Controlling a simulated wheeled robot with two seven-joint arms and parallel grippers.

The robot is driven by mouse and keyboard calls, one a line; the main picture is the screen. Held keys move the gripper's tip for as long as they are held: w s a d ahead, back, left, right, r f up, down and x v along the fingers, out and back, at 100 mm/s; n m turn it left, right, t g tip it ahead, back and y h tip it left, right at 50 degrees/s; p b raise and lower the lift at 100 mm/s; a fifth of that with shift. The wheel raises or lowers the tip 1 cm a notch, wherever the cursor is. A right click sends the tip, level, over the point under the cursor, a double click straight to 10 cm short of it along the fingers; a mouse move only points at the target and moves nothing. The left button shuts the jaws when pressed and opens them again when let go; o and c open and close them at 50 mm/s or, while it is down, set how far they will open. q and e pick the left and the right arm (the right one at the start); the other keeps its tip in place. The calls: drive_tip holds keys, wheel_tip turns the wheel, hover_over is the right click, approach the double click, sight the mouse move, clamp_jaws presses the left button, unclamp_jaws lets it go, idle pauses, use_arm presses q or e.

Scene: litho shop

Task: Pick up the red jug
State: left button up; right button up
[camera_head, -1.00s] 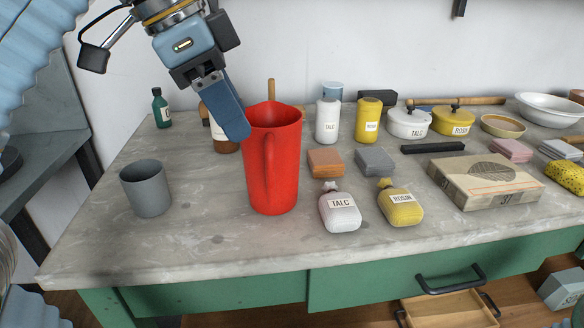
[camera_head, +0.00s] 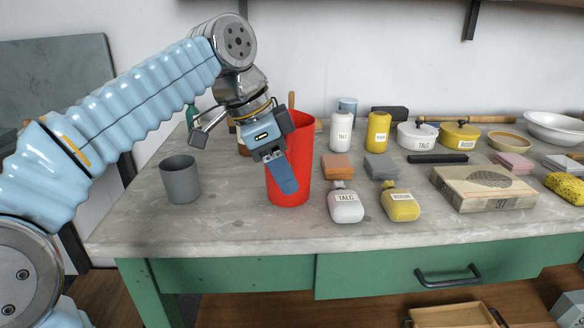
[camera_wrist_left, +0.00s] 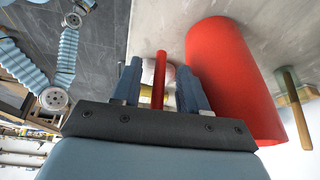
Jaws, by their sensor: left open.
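The red jug (camera_head: 304,150) stands upright on the worktop, left of the small bottles, partly hidden by my left gripper. My left gripper (camera_head: 287,190) reaches down in front of the jug. In the left wrist view, my left gripper (camera_wrist_left: 160,78) is open. The jug's upright handle (camera_wrist_left: 159,84) shows in the gap between its two blue fingers, with room on both sides. The jug's body (camera_wrist_left: 235,80) is just beyond the right-hand finger. I cannot tell whether that finger touches it. My right gripper is not seen in the head view.
A grey cup (camera_head: 180,180) stands left of the jug. An amber bottle behind it is mostly hidden by my arm. A talc pouch (camera_head: 345,207) and orange block (camera_head: 337,167) are close on the right. The worktop (camera_head: 225,225) is clear in front.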

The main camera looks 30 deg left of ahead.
use_arm(q)
drive_tip(key=shift+c, duration=0.3)
clamp_jaws()
idle(1.1)
